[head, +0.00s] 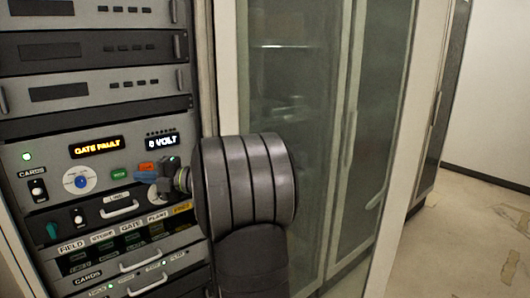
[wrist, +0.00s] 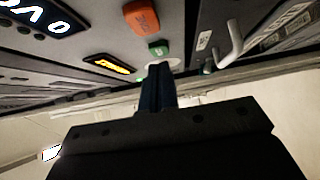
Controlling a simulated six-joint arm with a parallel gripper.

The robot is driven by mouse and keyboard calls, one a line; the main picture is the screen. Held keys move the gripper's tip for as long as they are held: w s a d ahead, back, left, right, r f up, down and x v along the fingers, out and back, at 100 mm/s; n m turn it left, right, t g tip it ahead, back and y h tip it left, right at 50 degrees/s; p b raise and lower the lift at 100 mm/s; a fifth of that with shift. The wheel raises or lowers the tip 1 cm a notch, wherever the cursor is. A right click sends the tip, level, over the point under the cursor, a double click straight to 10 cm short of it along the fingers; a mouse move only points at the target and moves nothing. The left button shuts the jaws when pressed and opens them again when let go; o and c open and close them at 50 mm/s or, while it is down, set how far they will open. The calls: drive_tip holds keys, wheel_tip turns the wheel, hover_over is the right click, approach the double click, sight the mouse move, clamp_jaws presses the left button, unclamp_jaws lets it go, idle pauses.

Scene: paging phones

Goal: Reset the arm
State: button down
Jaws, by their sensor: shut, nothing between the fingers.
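In the wrist view the closed dark fingers (wrist: 158,80) point up at the panel. An orange button (head: 147,167) is just above the fingertips; it also shows in the wrist view (wrist: 141,17), its lettering unreadable. A green button (head: 119,173) is left of the fingertips; a green button (wrist: 158,49) is near them in the wrist view. I cannot tell whether the fingertips touch the panel.
An amber display (head: 96,147) reads "GATE FAULT", beside a white display (head: 162,141) reading "0 VOLT". Labelled modules and drawer handles (head: 140,261) lie below. A glass-door cabinet (head: 300,85) stands right.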

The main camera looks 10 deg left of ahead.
drive_tip(key=s+d, duration=0.4)
drive_tip(key=d, duration=0.4)
drive_tip(key=shift+d, duration=0.25)
